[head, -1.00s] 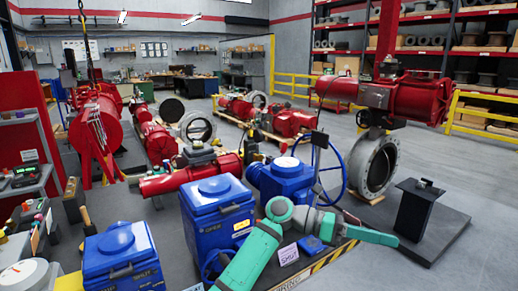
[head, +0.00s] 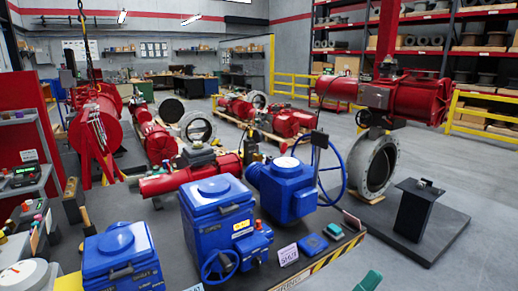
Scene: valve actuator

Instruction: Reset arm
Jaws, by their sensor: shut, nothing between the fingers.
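A small teal piece of my arm (head: 368,282) shows at the bottom edge, right of centre. The rest of my arm and my gripper are out of the picture. The blue valve actuators stand on the dark bench in front: one at centre left (head: 217,215), one with a handwheel (head: 288,190) behind it to the right, and one at lower left (head: 122,258). None of them is touched by the visible part of my arm.
A black pedestal (head: 414,210) stands on a dark plate at right. A large red actuator on a grey ring valve (head: 374,165) is behind it. The bench edge has yellow and black stripes (head: 318,262). Grey floor is open beyond the bench at lower right.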

